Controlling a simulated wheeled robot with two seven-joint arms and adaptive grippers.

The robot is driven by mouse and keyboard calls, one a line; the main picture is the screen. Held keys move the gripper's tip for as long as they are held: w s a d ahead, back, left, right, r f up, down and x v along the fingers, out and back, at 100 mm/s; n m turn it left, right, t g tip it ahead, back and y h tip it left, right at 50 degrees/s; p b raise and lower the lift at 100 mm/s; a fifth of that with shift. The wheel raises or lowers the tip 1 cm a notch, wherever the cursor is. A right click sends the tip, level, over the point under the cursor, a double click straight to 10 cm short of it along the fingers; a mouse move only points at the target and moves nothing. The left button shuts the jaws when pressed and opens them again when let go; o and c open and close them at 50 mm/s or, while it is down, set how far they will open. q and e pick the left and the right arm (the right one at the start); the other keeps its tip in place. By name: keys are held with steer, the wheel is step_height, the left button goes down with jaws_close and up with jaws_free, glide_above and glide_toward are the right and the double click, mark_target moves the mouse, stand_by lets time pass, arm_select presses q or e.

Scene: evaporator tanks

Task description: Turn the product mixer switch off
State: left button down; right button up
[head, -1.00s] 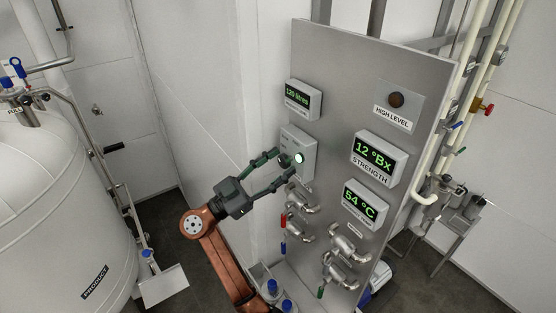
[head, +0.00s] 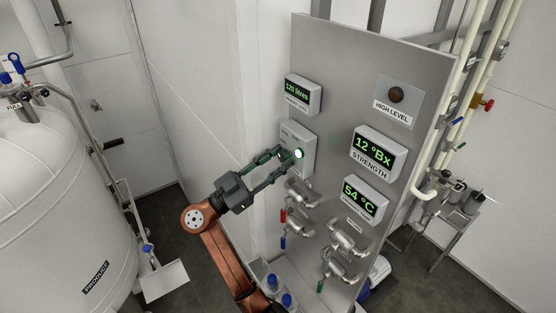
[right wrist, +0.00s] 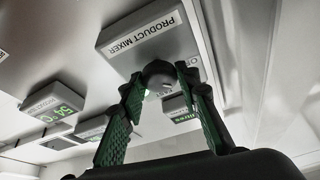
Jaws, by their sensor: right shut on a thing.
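My left gripper is not in view.
The steel panel (head: 340,70) also bears a litres display (head: 301,95), a strength display (head: 373,153), a temperature display (head: 361,199) and a high level lamp (head: 397,94). Valves (head: 300,193) stick out just below the switch box. A white product tank (head: 60,200) stands at left.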

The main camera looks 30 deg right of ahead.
steer(key=n+t+b, duration=0.1)
steer(key=n, duration=0.1)
steer(key=n+t+b, duration=0.1)
steer(key=b, duration=0.1)
steer(key=shift+f+n, duration=0.2)
steer(key=shift+n, duration=0.2)
steer(key=n+t+b, duration=0.1)
steer(key=n, duration=0.2)
steer(key=shift+s+r+n+t, duration=0.1)
steer(key=shift+n+t, duration=0.2)
steer(key=shift+t, duration=0.1)
steer(key=shift+r+n+t+y+b, duration=0.1)
steer(key=shift+n+t+y+b, duration=0.4)
steer(key=shift+n, duration=0.6)
steer(key=shift+n+t+y+p, duration=0.3)
steer(key=shift+n+t, duration=0.5)
steer(key=shift+n, duration=1.1)
steer(key=o, duration=1.1)
steer(key=shift+o, duration=0.2)
